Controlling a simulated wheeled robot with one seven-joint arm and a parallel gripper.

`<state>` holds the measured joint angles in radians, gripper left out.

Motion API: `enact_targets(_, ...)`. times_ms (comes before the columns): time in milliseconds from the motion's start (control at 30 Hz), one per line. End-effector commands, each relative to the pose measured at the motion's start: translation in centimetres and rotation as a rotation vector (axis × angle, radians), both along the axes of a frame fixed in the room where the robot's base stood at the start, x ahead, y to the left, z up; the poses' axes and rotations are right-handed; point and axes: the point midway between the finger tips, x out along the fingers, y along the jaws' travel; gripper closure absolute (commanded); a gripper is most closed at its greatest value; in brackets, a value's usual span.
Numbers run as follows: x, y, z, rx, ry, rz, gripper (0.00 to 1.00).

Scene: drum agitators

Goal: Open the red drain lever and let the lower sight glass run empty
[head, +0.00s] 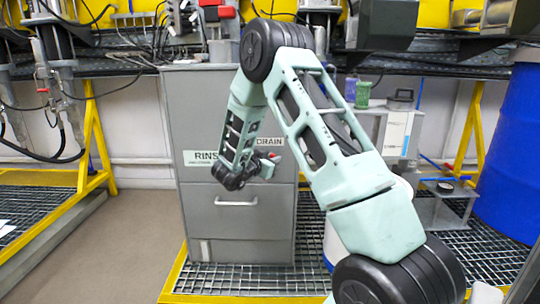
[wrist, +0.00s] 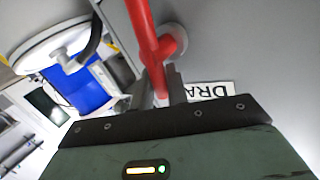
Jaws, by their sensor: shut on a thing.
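The red drain lever (wrist: 143,32) shows large in the wrist view, running down from the top edge past its round grey pivot on the cabinet face. Its lower end lies between the two fingers of my gripper (wrist: 161,85), which is shut on it. A label reading "DRA" (wrist: 208,91) is partly hidden beside the fingers. In the head view my gripper (head: 266,168) is at the grey cabinet's front, just below the DRAIN label (head: 268,141); only a bit of red shows there. I cannot clearly pick out the lower sight glass in either view.
The grey cabinet (head: 235,100) carries a RINSE label (head: 200,157) and a drawer handle (head: 236,203). Open floor lies left.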

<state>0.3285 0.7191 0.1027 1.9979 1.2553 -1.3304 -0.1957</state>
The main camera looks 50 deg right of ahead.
Motion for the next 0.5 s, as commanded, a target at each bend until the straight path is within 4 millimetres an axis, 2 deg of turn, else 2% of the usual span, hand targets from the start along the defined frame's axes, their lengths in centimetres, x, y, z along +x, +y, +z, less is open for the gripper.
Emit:
enact_targets(67,-0.2,-0.1,0.3,0.049,-0.055,0.000,1.00)
enact_targets(500,-1.1,-0.9,-0.8,0.321,-0.375,0.000,1.00)
